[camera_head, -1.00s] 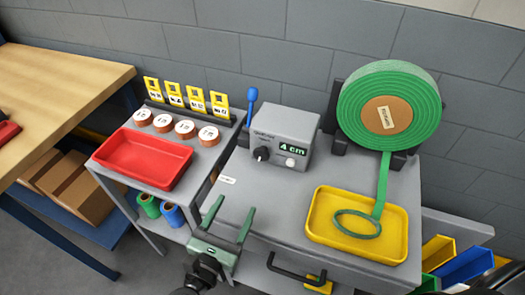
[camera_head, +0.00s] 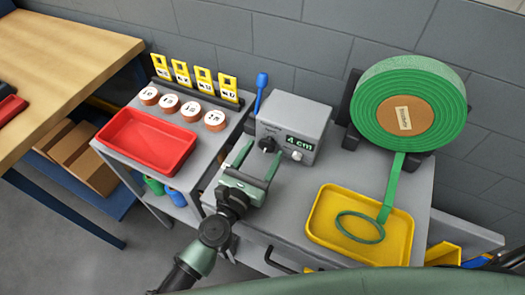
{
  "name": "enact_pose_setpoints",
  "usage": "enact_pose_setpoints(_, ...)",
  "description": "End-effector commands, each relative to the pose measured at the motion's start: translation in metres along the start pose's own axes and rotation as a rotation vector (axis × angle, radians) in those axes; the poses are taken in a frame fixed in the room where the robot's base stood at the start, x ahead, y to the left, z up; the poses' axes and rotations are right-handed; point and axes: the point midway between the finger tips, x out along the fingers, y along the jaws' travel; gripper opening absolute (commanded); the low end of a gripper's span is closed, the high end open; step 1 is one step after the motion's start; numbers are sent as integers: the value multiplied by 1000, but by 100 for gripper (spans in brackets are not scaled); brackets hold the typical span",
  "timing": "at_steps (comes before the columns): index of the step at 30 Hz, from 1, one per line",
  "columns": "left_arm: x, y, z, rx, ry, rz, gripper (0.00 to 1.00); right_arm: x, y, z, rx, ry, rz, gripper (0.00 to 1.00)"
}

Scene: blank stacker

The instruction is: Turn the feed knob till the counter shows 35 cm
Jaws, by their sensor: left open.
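The grey feed box (camera_head: 293,124) stands on the grey bench top. Its black feed knob (camera_head: 268,145) is on the front face, left of the green-lit counter (camera_head: 300,143), which reads 4 cm. My left gripper (camera_head: 258,157) is open and empty, in front of the box. Its two green fingers point toward the box, with the knob just beyond and slightly right of the gap between their tips. I cannot tell whether a finger touches the knob or the box. A green strip roll (camera_head: 410,103) stands at the right, its strip hanging down. My right gripper is not in view.
A yellow tray (camera_head: 321,209) holds a loop of the strip. A blue-topped lever (camera_head: 261,82) stands at the box's left. A red tray (camera_head: 150,142), several labelled rolls (camera_head: 192,109) and yellow cards (camera_head: 203,79) sit on the left cart. A wooden table (camera_head: 62,62) is farther left.

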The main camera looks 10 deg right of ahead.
Motion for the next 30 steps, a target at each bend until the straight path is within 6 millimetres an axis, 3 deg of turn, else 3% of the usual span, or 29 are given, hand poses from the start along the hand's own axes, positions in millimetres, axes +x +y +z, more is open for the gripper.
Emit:
enact_pose_setpoints(8,2,0,0,0,0,0,65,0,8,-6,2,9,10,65)
enact_pose_setpoints(12,2,0,0,0,0,0,26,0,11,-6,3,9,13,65)
enact_pose_setpoints(15,2,0,0,0,0,0,2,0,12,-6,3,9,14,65)
enact_pose_setpoints(23,2,0,0,31,1,0,2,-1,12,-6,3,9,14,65)
enact_pose_setpoints(30,2,0,0,160,1,1,2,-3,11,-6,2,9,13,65)
